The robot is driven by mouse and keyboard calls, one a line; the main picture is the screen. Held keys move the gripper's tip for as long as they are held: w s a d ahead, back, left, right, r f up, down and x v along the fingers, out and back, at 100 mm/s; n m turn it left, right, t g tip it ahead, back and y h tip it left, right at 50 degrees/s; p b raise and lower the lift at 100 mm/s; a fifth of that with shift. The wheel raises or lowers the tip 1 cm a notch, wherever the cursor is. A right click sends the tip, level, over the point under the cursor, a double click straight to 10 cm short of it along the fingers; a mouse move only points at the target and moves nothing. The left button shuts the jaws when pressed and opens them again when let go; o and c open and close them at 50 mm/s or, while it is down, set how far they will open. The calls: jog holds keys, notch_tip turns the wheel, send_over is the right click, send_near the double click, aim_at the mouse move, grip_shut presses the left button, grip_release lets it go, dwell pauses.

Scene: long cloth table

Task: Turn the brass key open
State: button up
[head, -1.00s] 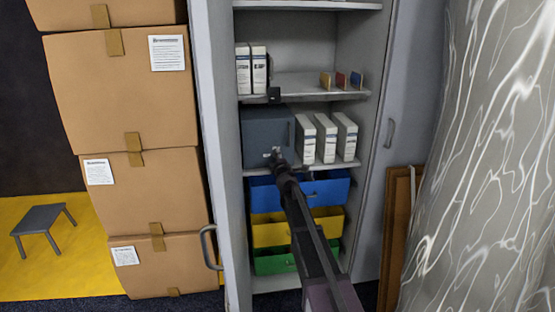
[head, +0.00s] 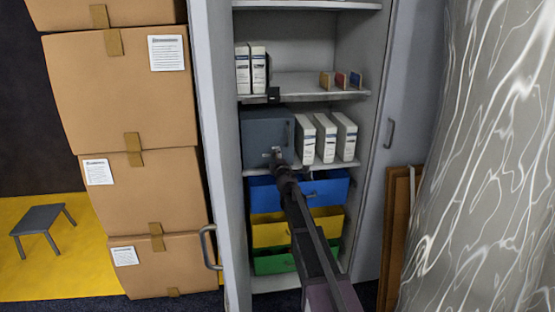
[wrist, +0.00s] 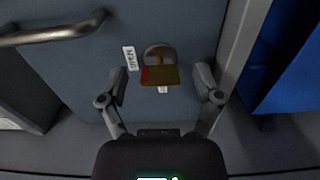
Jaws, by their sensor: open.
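The brass key (wrist: 158,75) sits in a round lock plate (wrist: 158,54) on the front of the grey-blue box (head: 262,138), which stands on a cabinet shelf. In the wrist view the key's bow is a flat brass piece with a red mark on its left end. My gripper (wrist: 160,88) is open, with one finger on either side of the key and gaps between. I cannot tell that either finger touches it. In the head view my gripper (head: 277,153) is in front of the box's lower part and hides the key.
A bar handle (wrist: 55,35) is on the box front. White binders (head: 327,138) stand right of the box. Blue (head: 325,190), yellow and green bins are below. The cabinet's open door (head: 213,150) is at left, with stacked cartons (head: 125,90) beyond it.

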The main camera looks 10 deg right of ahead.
jog(key=s, duration=1.1)
jog(key=shift+s, duration=0.1)
jog(key=s+d+f+m+g+h, duration=0.7)
jog(key=s+f+m, duration=0.3)
jog(key=s+m, duration=0.3)
jog(key=s+a+f+m+g+y, duration=0.2)
jog(key=s+a+f+g, duration=0.15)
jog(key=s, duration=0.35)
jog(key=s+a+f+m+g+y, duration=0.1)
jog(key=s+a+f+g+y, duration=0.2)
jog(key=s, duration=0.4)
jog(key=s+a+f+m+g+y, duration=0.1)
jog(key=s+m+g+y, duration=0.1)
jog(key=s+g, duration=0.4)
notch_tip(320, 180, up, 27)
jog(key=s+t+p, duration=0.1)
jog(key=p, duration=2.7)
jog(key=shift+r, duration=0.15)
